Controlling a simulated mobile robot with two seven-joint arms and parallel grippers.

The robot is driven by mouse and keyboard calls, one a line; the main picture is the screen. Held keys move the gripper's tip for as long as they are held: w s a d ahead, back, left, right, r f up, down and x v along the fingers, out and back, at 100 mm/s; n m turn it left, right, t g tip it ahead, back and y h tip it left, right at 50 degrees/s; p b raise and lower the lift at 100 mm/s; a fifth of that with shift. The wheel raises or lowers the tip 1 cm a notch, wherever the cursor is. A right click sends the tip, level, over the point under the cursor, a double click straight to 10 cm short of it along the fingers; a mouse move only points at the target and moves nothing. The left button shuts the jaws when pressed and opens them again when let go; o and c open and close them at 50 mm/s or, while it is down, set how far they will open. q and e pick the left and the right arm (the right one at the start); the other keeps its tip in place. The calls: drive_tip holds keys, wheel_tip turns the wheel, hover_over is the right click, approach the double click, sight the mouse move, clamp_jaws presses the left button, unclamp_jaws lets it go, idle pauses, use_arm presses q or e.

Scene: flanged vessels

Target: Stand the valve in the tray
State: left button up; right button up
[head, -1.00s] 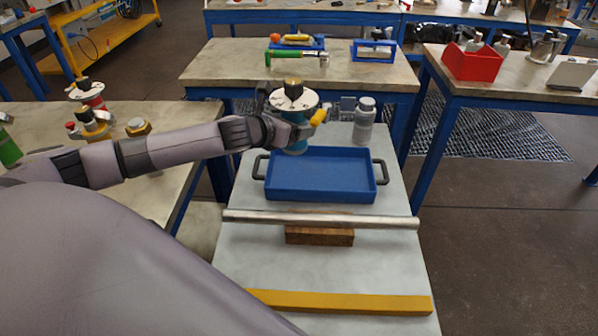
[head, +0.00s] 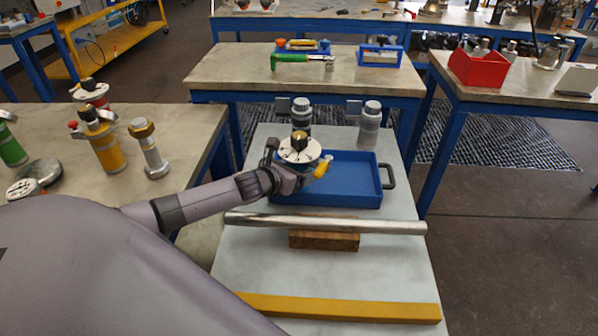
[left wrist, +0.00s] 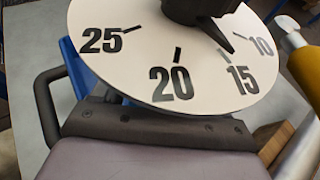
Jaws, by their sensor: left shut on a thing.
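The valve (head: 299,150) has a round white numbered dial on top, a dark and brass knob, and a yellow-ended handle (head: 322,167). My left gripper (head: 284,179) is shut on it from the front left and holds it roughly upright at the left part of the blue tray (head: 354,175). The valve's lower end is hidden, so I cannot tell whether it touches the tray floor. In the left wrist view the dial (left wrist: 165,70) fills the top, above the dark gripper (left wrist: 150,125). A bit of blue tray wall (left wrist: 80,68) shows at left. My right gripper is not in view.
Two grey canisters (head: 301,116) (head: 370,126) stand behind the tray. In front, a metal bar (head: 330,223) rests on a wooden block (head: 324,240), with a yellow bar (head: 340,307) nearer. The tray's right part is empty. Other valves (head: 104,145) stand on the left table.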

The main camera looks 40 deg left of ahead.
use_arm(q)
drive_tip(key=shift+w+r, duration=0.1)
drive_tip(key=o, duration=1.7)
drive_tip(key=shift+c, duration=0.2)
drive_tip(key=p+v, duration=0.1)
drive_tip(key=v, duration=1.1)
